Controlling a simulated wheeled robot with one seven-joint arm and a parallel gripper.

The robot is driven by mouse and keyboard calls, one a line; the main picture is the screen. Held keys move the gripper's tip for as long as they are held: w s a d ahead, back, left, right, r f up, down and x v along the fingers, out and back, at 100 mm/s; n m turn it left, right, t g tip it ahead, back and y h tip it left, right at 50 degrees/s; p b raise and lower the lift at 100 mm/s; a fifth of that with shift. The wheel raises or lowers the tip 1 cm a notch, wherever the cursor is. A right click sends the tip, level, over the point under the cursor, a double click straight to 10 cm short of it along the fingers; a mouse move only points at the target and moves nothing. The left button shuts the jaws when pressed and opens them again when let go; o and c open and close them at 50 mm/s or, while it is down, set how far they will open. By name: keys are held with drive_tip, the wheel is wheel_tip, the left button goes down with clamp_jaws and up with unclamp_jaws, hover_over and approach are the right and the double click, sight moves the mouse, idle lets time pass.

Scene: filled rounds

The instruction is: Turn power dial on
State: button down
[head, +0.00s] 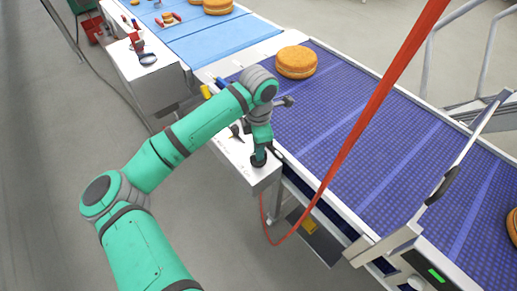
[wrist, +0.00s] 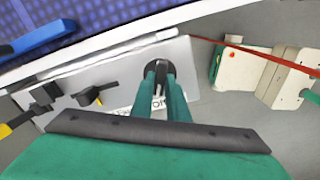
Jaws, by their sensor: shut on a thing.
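The control panel is a light grey box top at the side of the blue conveyor, seen in the head view (head: 226,148) and the wrist view (wrist: 195,68). My gripper (head: 259,161) points down onto the near end of this panel. In the wrist view its two green fingers (wrist: 161,70) are shut on a dark dial (wrist: 159,64), and only the dial's top shows between them. A label with large letters lies partly hidden beside the fingers. A second black dial with a small orange mark (wrist: 95,98) sits on the panel to the left, apart from my gripper.
A blue conveyor belt (head: 340,120) carries a round filled cake (head: 296,62). A red cord (head: 375,100) crosses the head view. A white box (wrist: 255,75) stands to the right in the wrist view. Grey floor (head: 50,200) is open at left.

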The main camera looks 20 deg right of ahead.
drive_tip(key=n, duration=1)
drive_tip(key=shift+w+n, duration=0.1)
drive_tip(key=shift+n, duration=0.3)
idle(0.4)
drive_tip(key=c, duration=1.7)
unclamp_jaws()
wheel_tip(320, 180, up, 11)
drive_tip(key=shift+f, duration=0.1)
